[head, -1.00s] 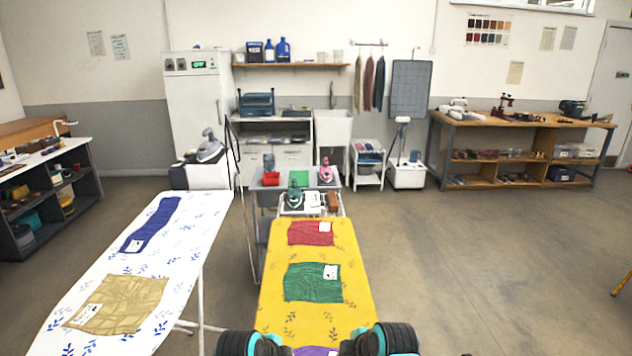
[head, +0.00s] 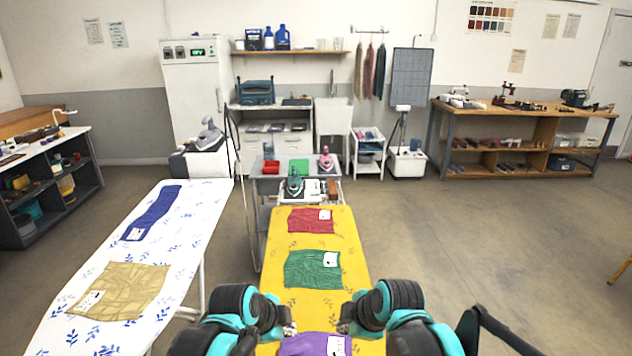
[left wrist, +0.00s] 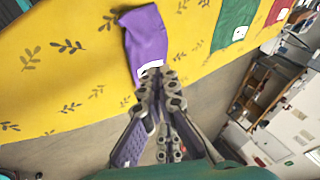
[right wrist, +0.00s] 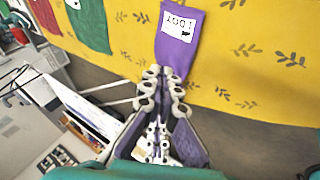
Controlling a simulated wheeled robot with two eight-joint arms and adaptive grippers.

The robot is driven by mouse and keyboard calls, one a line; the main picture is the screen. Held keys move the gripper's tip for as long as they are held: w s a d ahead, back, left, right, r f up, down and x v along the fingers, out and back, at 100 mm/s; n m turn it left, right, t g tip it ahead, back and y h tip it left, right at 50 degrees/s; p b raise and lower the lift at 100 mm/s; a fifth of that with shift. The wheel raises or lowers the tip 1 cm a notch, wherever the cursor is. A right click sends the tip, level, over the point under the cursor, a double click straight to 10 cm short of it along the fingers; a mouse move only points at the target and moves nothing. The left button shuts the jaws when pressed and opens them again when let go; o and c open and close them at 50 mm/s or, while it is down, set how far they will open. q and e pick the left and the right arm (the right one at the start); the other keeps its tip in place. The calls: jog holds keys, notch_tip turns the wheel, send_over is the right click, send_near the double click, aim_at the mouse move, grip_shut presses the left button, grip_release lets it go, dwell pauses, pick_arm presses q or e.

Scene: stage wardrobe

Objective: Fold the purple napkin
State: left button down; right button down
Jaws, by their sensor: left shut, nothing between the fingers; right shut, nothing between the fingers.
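The purple napkin (head: 302,346) lies on the yellow ironing board at the bottom edge of the head view, partly cut off. It has a white label (head: 336,346) at its right. It also shows in the left wrist view (left wrist: 146,38) and the right wrist view (right wrist: 176,52), where it looks like a narrow piece. My left gripper (head: 287,328) is shut and empty at the napkin's left side. My right gripper (head: 345,326) is shut and empty at its right side. Whether either fingertip touches the cloth I cannot tell.
The yellow board (head: 350,266) also carries a green cloth (head: 308,268) and a red cloth (head: 306,220) farther away. A white board (head: 190,225) at the left bears a tan cloth (head: 125,288) and a blue cloth (head: 155,212). A cart (head: 270,186) with irons stands beyond.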

pick_arm(q)
jog(key=shift+r, duration=0.3)
pick_arm(e)
jog(key=shift+r, duration=0.3)
